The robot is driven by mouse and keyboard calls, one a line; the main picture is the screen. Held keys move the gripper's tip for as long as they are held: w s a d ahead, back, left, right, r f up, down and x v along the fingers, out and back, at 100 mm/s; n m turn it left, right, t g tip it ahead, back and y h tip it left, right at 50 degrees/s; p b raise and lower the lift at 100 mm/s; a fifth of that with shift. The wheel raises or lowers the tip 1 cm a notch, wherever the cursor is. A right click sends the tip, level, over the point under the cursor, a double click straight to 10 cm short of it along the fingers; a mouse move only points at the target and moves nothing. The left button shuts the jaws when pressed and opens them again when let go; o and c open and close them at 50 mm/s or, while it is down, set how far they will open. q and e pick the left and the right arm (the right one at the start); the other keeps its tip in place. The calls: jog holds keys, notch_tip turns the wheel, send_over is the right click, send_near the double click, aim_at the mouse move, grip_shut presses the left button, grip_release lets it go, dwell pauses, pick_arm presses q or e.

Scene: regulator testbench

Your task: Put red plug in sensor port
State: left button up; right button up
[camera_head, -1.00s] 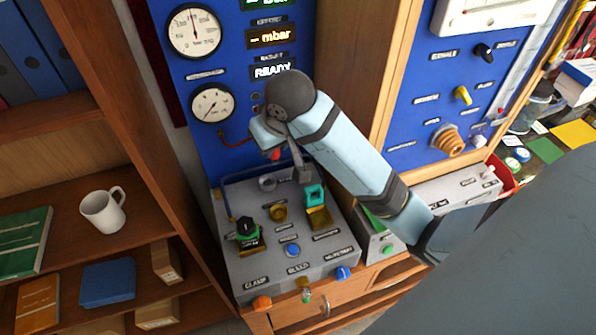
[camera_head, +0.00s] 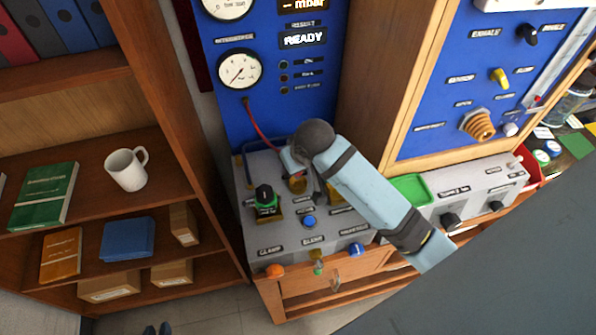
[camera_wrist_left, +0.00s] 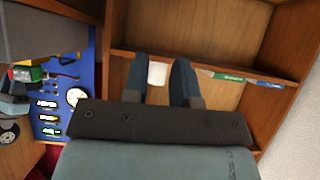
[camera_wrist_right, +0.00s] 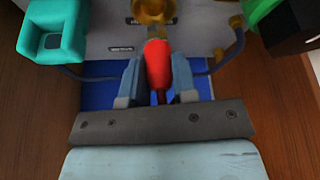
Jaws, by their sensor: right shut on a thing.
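The red plug (camera_wrist_right: 158,68) is held between the fingers of my right gripper (camera_wrist_right: 158,80) in the right wrist view. Its narrow tip points at a brass fitting (camera_wrist_right: 153,10) on the grey bench; I cannot tell whether they touch. In the head view the wrist of my right arm hides the plug, and a brass fitting (camera_head: 297,186) shows just below it. The sensor port's label is not readable. My left gripper (camera_wrist_left: 160,85) is empty with its fingers apart, facing the shelf; its fingertips (camera_head: 157,330) show at the head view's bottom edge.
A red hose (camera_head: 262,133) runs from the blue panel (camera_head: 290,100) toward my right wrist. A black-and-green part (camera_head: 265,200) stands left on the bench. A teal block (camera_wrist_right: 55,30) is near the right gripper. A shelf with a white mug (camera_head: 126,169) is at left.

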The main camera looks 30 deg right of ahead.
aim_at(298, 175)
notch_tip(298, 175, down, 4)
jog(key=shift+r, duration=0.2)
jog(key=shift+f, duration=0.1)
pick_arm(q)
jog(key=shift+s+a+f, duration=0.15)
jog(key=shift+s+f, duration=0.05)
jog(key=shift+f, duration=0.1)
pick_arm(e)
jog(key=shift+f, duration=0.2)
jog(key=o, duration=1)
jog(key=shift+c, duration=0.2)
pick_arm(q)
jog(key=shift+r, duration=0.25)
pick_arm(e)
jog(key=shift+r, duration=0.1)
